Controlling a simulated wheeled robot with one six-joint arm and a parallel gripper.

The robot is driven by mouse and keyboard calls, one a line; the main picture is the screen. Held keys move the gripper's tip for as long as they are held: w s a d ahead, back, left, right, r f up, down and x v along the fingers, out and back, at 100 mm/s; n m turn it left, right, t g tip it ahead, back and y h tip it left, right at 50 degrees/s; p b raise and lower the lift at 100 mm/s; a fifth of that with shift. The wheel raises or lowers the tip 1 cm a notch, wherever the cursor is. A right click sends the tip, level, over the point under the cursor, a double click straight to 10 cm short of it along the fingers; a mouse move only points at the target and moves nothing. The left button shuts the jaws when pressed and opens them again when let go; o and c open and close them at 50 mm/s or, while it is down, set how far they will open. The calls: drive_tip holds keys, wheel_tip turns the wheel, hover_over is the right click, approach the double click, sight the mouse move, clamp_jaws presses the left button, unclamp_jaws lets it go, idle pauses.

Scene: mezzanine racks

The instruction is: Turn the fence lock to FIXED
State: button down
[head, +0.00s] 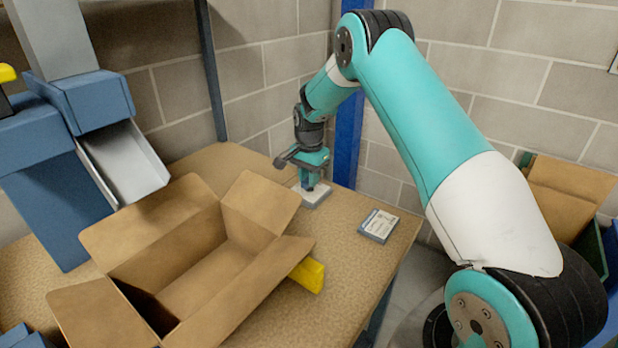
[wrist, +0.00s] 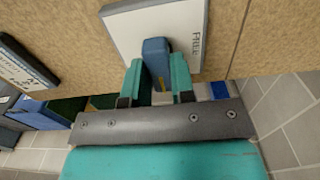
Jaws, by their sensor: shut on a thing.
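The fence lock is a pale plate (head: 316,198) on the bench top near the wall, with a blue knob on it. In the wrist view the plate (wrist: 125,32) carries a word along its right edge that looks like FREE. The blue knob (wrist: 155,50) stands between the two teal fingers of my gripper (wrist: 157,82), which is shut on it. In the head view my gripper (head: 312,184) points down over the plate and hides the knob. No FIXED marking is readable.
An open cardboard box (head: 190,265) fills the bench's front left, with a yellow block (head: 308,274) beside it. A labelled card (head: 378,225) lies to the right of the lock. A blue post (head: 348,140) and block walls stand close behind. A metal chute (head: 122,165) is at left.

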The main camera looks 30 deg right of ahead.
idle(0.5)
drive_tip(key=c, duration=1)
unclamp_jaws()
drive_tip(key=shift+o, duration=0.2)
drive_tip(key=shift+r, duration=0.1)
wheel_tip(320, 180, up, 17)
drive_tip(key=b, duration=0.2)
drive_tip(key=shift+r, duration=0.2)
drive_tip(key=s+a+r+n+y, duration=0.2)
drive_tip(key=s+a+r+n, duration=0.2)
drive_tip(key=s+a+n, duration=1)
drive_tip(key=s+a+f+n+y, duration=0.1)
drive_tip(key=s+a+n, duration=0.2)
drive_tip(key=s+a, duration=0.3)
drive_tip(key=s+a+f+n+y, duration=0.1)
drive_tip(key=s+a+n, duration=0.3)
drive_tip(key=s, duration=1.2)
drive_tip(key=shift+s+a+f, duration=0.2)
drive_tip(key=shift+s+a, duration=0.1)
drive_tip(key=shift+a, duration=0.9)
